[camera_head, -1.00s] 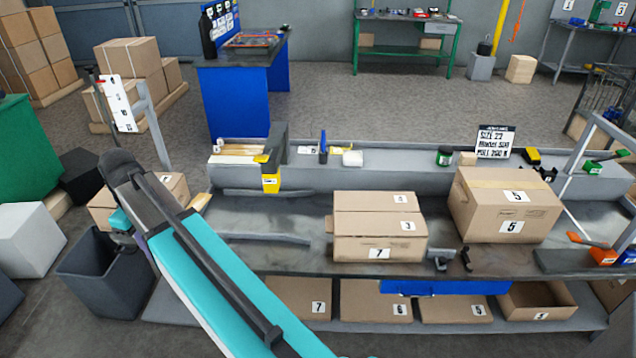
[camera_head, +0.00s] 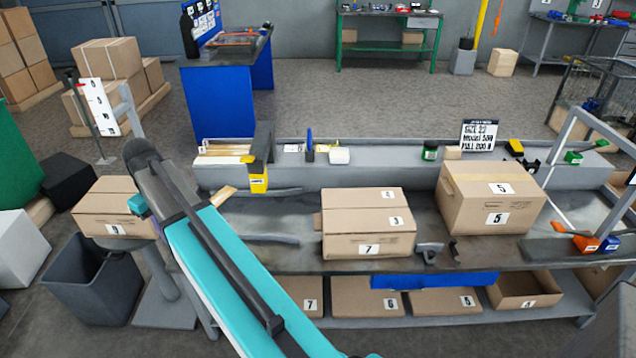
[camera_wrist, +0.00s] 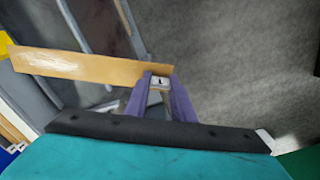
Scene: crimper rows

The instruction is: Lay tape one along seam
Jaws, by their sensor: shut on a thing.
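My gripper (camera_wrist: 158,78) shows in the wrist view as two purple fingers, shut on one end of a flat tan tape strip (camera_wrist: 85,66). A small white label marked 1 shows between the fingers. The strip sticks out to the left and looks stiff and held clear of the bench. In the head view the strip (camera_head: 222,196) shows just right of my teal arm, which hides the gripper there. A carton (camera_head: 340,246) labelled 4, 3 and 7 stands mid-bench, with a seam line across its top. The strip is apart from it, to its left.
A larger carton (camera_head: 462,208) labelled 5 stands on the right. A yellow tape dispenser (camera_head: 258,182) stands near the strip. Another carton (camera_head: 98,222) is on a stand at the left, above a grey bin (camera_head: 85,280). Dark tools (camera_head: 430,251) lie right of the middle carton.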

